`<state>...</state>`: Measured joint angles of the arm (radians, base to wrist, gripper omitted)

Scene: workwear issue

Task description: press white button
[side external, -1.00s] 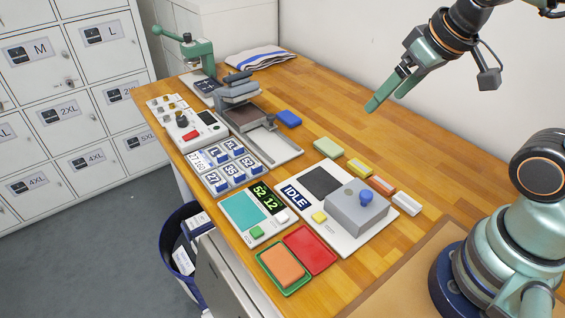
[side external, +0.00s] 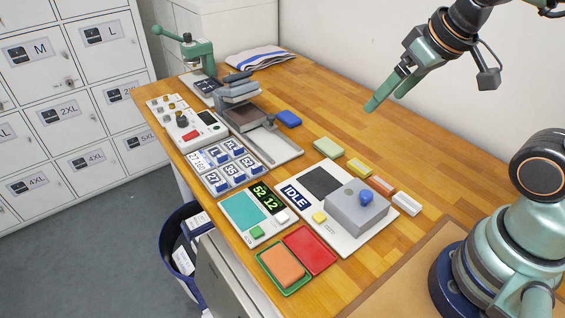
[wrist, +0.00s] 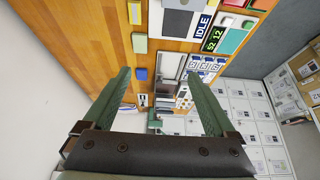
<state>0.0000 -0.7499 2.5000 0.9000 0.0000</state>
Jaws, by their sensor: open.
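The white button (side external: 282,215) is a small block on the panel with a teal screen (side external: 243,209) and a green-digit display (side external: 266,196) reading 52 12. A green button (side external: 257,232) sits near it on the same panel. My gripper (side external: 385,100) is open and empty, high above the right part of the table and well apart from the white button. In the wrist view, my gripper's fingers (wrist: 159,76) stand wide apart with nothing between them.
An IDLE-marked station with a grey box and blue knob (side external: 366,198) stands right of the panel. A red tray (side external: 309,250) and orange block (side external: 283,265) lie in front. Labelled keys (side external: 232,168) and a red-button box (side external: 190,134) are behind. The table's back right is clear.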

